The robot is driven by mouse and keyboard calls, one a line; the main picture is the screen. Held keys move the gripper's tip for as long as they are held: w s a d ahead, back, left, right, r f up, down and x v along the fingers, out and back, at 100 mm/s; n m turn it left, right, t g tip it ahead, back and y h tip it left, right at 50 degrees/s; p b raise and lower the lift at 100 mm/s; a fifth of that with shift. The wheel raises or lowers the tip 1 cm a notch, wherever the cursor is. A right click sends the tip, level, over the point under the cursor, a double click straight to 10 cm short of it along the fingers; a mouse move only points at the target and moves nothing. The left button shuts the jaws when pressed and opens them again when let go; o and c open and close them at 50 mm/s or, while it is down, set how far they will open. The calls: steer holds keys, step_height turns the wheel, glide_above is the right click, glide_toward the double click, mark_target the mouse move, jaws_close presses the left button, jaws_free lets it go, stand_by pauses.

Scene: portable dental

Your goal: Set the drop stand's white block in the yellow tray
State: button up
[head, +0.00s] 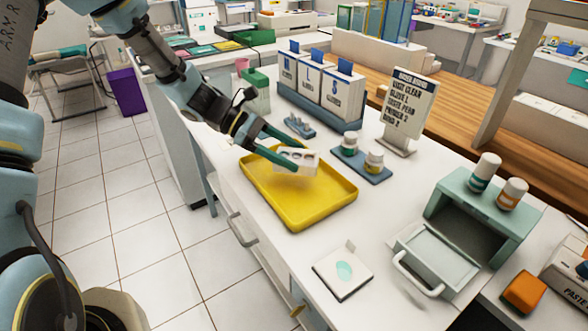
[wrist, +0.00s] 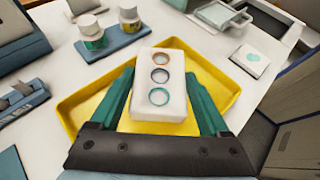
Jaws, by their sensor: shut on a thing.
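My gripper (head: 291,152) is shut on a white block (head: 297,160) over the back part of the yellow tray (head: 305,214). In the wrist view the white block (wrist: 159,112) sits between the green fingers of my gripper (wrist: 160,95). Its face carries three rings, orange, dark and teal. The yellow tray (wrist: 75,107) lies beneath and around it in that view. Whether the block touches the tray floor is hard to tell; it looks held a little above it. The tray is otherwise empty where it shows.
A blue stand with two bottles (head: 361,165) is right of the tray. A small blue rack (head: 299,126) stands behind it. A white pad with a teal spot (head: 343,270) lies in front. A pale green box (head: 480,215) with an open drawer stands at right.

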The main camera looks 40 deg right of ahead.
mark_target(289, 181)
steer(key=shift+f+p, duration=0.35)
steer(key=shift+f, duration=2)
steer(key=o, duration=1.4)
steer(key=b+v, duration=0.2)
steer(key=v, duration=1)
steer(key=shift+w, duration=0.1)
steer(key=a+r+m+t+y, duration=0.2)
steer(key=a+m+t+y, duration=0.2)
steer(key=a, duration=1.3)
steer(key=a+r+m+t+y, duration=0.2)
steer(key=a+m+t+y, duration=0.2)
steer(key=a, duration=1.2)
steer(key=m+t, duration=0.1)
steer(key=t, duration=0.1)
steer(key=shift+a+m+t, duration=0.3)
steer(key=shift+a, duration=0.05)
